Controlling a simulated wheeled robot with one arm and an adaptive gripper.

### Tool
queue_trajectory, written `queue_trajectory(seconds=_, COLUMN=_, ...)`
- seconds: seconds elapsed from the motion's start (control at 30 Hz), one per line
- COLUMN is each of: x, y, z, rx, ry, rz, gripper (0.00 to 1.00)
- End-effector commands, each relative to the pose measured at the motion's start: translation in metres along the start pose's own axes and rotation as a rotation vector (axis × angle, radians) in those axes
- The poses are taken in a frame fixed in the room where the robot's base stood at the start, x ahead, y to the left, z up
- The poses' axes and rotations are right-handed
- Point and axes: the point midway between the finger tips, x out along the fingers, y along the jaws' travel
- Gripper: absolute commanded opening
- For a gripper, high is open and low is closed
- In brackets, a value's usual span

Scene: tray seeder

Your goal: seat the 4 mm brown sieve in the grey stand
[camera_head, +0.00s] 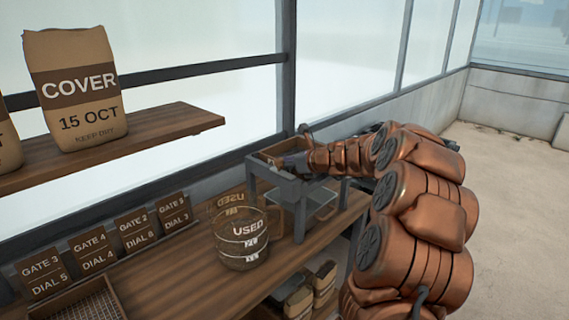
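The grey stand (300,223) is on the wooden bench near the window, right of a glass jar. A brown-rimmed piece (272,149), probably a sieve, shows at the stand's top, within or just over its grey frame. My gripper (298,160) is at the right side of this piece, partly hidden by my copper arm. Its fingers are too small and dark to tell whether they grip the rim. Another brown-framed sieve (92,306) with a fine mesh lies at the bottom left, cut off by the picture edge. No 4 mm mark is readable on either.
A clear jar (240,240) marked USED is close to the stand's left. Several gate and dial cards (138,230) lean along the bench's back. A COVER bag (75,90) stands on the upper shelf (160,128). Bags (298,300) sit below the bench.

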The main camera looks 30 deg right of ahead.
Motion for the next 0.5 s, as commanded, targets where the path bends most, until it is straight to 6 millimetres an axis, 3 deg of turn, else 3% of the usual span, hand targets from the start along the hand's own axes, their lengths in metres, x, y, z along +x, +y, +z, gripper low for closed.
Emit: queue_trajectory(seconds=0.5, x=-0.088, y=-0.001, z=0.001, rx=0.001, ry=-0.003, rz=-0.003, gripper=0.37)
